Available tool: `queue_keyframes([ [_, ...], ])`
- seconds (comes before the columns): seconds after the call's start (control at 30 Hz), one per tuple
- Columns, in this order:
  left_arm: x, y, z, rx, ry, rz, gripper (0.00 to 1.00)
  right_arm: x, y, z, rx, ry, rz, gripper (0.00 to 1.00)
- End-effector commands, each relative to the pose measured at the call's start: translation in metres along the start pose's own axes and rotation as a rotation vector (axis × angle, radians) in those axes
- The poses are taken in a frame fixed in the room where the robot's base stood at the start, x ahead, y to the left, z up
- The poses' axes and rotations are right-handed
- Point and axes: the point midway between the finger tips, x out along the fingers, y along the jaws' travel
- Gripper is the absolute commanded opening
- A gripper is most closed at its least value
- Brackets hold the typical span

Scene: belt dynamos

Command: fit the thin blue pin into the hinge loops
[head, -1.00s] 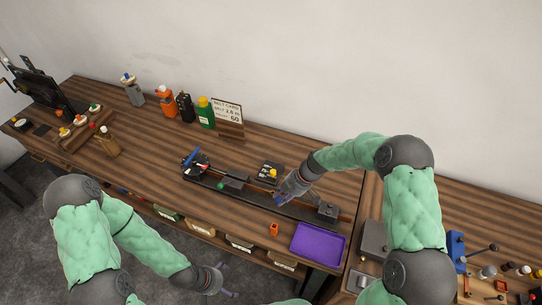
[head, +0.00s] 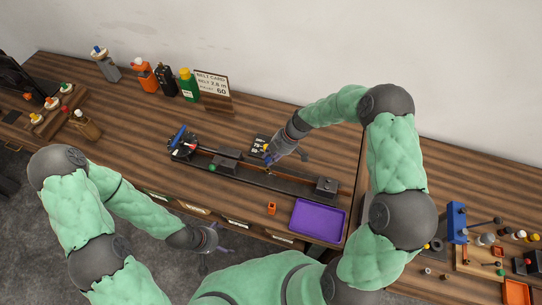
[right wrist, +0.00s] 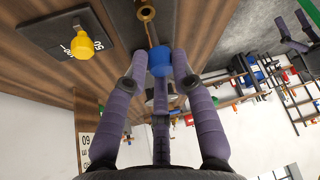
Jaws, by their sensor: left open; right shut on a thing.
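My right gripper (head: 268,158) is over the workbench, behind the long dark rail (head: 290,187) and close to the black plate. In the right wrist view its fingers (right wrist: 161,62) are shut on a blue piece (right wrist: 160,58), which I take for the blue pin's head. A thin brass-coloured shaft (right wrist: 152,33) runs on from it toward a rounded brass piece (right wrist: 146,10); whether the two touch is unclear. The hinge loops cannot be made out clearly in either view. My left gripper (head: 217,240) is open and empty, in front of the bench edge.
The black plate with a yellow knob (right wrist: 80,45) lies beside the right gripper. Dark blocks (head: 326,186) stand on the rail. A purple tray (head: 317,220) and a small orange piece (head: 271,208) lie in front. Bottles (head: 188,85) and a sign (head: 212,84) stand behind.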

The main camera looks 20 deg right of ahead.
Motion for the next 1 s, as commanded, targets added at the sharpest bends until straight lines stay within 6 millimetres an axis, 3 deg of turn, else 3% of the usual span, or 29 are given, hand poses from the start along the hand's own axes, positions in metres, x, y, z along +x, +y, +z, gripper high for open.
queue_keyframes([
  [1.0, 0.0133, -0.0047, -0.0005, 0.0, 0.0, 0.0, 1.0, 0.0047, 0.0003, 0.0026, -0.012, -0.007, -0.001, 0.01],
])
